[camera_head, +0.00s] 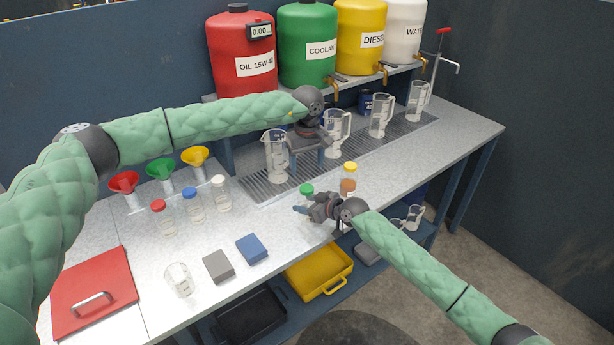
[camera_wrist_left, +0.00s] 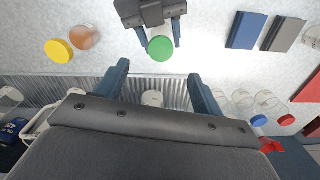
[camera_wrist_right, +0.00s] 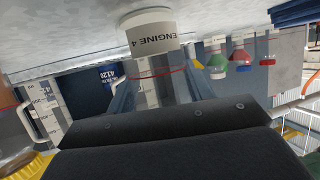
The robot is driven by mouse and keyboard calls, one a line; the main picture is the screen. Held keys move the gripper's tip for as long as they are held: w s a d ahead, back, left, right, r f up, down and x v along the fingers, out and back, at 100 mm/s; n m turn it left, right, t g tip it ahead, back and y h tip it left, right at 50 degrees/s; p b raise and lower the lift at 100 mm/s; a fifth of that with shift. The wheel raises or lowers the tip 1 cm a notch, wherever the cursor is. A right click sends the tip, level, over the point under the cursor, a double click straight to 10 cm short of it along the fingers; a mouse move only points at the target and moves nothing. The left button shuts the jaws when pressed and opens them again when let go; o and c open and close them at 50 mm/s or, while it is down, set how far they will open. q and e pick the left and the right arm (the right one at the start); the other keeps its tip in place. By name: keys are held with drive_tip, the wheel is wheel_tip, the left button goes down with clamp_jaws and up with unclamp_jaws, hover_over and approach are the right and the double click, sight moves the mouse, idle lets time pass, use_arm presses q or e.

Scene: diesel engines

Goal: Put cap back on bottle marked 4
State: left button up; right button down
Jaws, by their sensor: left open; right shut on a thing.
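A clear bottle with a green cap (camera_head: 307,188) stands upright at the bench's front edge. Its cap (camera_wrist_left: 160,48) shows from above in the left wrist view. My right gripper (camera_head: 312,207) is shut on this bottle. In the right wrist view its white label (camera_wrist_right: 153,40) reads ENGINE 4, upside down in the picture; its cap end is hidden there. The cap looks seated, but I cannot tell whether it is tight. My left gripper (camera_head: 322,138) is open and empty above the drip tray, behind the bottle. Its fingers (camera_wrist_left: 158,75) are apart from the green cap.
A yellow-capped bottle (camera_head: 348,180) with amber liquid stands just right of the held one. Bottles with white (camera_head: 221,192), blue (camera_head: 194,205) and red (camera_head: 162,218) caps stand left. Clear jugs (camera_head: 276,158) stand on the drip tray (camera_head: 250,188). A blue block (camera_head: 252,249) lies at the front.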

use_arm(q)
drive_tip(key=shift+r, duration=1.85)
use_arm(e)
drive_tip(key=c, duration=0.5)
unclamp_jaws()
drive_tip(key=b+v, duration=0.3)
drive_tip(key=v, duration=0.3)
drive_tip(key=shift+d+f, duration=0.1)
use_arm(q)
drive_tip(key=shift+f, duration=1.6)
use_arm(e)
drive_tip(key=shift+v, duration=0.8)
